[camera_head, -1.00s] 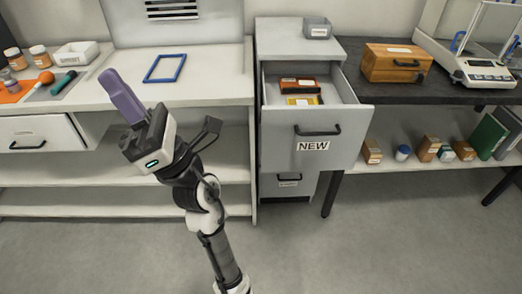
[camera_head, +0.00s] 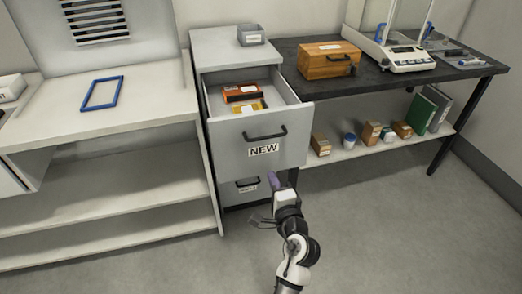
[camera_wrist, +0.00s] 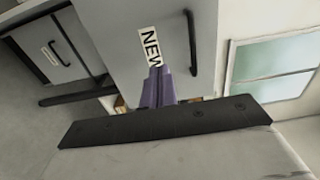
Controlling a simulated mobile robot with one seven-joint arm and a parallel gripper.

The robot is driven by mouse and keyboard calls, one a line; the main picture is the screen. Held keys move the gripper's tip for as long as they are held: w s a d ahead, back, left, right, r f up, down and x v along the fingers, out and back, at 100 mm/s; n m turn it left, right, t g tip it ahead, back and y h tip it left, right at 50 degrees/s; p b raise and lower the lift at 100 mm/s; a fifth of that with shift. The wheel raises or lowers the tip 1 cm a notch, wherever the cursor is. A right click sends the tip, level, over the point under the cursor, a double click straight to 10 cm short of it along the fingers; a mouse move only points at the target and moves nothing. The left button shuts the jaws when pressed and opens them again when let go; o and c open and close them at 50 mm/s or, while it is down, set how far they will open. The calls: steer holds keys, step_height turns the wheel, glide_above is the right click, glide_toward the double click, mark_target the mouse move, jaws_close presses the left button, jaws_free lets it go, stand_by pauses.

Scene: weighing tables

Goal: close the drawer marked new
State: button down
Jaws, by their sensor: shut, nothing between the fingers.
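The drawer marked NEW (camera_head: 262,141) stands pulled out of the grey cabinet (camera_head: 233,51). It has a dark bar handle (camera_head: 265,134) above its label. An orange box and a yellow box (camera_head: 250,106) lie inside it. My gripper (camera_head: 275,181) has purple fingers, shut and empty. In the head view it is low in front of the drawer, below the label and toward its right side. In the wrist view the purple fingers (camera_wrist: 157,88) point at the drawer front (camera_wrist: 115,40), just by the NEW label (camera_wrist: 150,48). I cannot tell whether they touch it.
A lower drawer (camera_head: 240,190) beneath is shut. A small grey bin (camera_head: 250,36) stands on the cabinet top. A dark table (camera_head: 400,82) with a wooden box (camera_head: 327,60) and a scale is at right; a white bench (camera_head: 130,110) is at left. The floor in front is clear.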

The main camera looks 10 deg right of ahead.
steer(key=p, duration=0.3)
glide_toward(258, 145)
steer(key=w, duration=0.5)
steer(key=shift+w+r, duration=0.1)
steer(key=shift+w, duration=0.05)
steer(key=shift+w+p, duration=0.3)
steer(key=shift+w, duration=0.45)
